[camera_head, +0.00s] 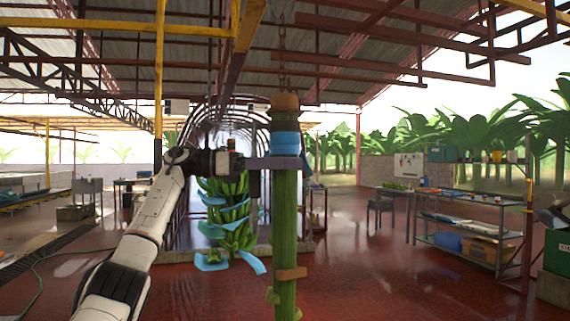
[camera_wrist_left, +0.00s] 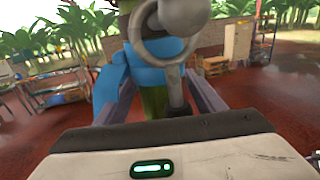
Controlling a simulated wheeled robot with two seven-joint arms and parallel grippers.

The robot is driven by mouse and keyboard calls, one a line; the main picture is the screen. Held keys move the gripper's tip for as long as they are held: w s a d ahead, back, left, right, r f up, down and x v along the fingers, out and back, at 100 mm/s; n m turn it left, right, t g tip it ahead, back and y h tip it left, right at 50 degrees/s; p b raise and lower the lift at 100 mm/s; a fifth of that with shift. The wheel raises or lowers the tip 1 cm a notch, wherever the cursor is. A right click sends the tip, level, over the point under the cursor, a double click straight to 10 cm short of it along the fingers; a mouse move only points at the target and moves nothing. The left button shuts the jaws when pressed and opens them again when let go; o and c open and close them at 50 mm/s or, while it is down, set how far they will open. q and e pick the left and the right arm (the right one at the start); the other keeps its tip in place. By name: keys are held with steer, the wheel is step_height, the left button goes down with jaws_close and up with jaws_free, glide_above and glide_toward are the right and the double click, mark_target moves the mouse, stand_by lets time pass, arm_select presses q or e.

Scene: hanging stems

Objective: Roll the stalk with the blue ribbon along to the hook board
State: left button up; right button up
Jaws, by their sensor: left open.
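The stalk (camera_head: 285,235) is a thick green stem hanging upright from a chain, with brown stubs low down. The blue ribbon (camera_head: 285,144) is wrapped round it near the top, under a brown and green cap. My left gripper (camera_head: 283,163) is at the stalk just below the ribbon, its open fingers reaching to either side. In the left wrist view the ribbon (camera_wrist_left: 158,75) and a metal ring (camera_wrist_left: 172,28) show between the fingers (camera_wrist_left: 160,105); contact cannot be told. My right gripper is not in view. I cannot make out the hook board for certain.
A green banana bunch with blue sheets (camera_head: 232,215) hangs behind, left of the stalk. A white board (camera_head: 408,165) with coloured marks is on the back wall. A metal shelf (camera_head: 468,238) with crates stands at right. The red floor between is clear.

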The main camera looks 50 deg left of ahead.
arm_select(q)
steer(key=v, duration=1)
steer(key=shift+s, duration=0.1)
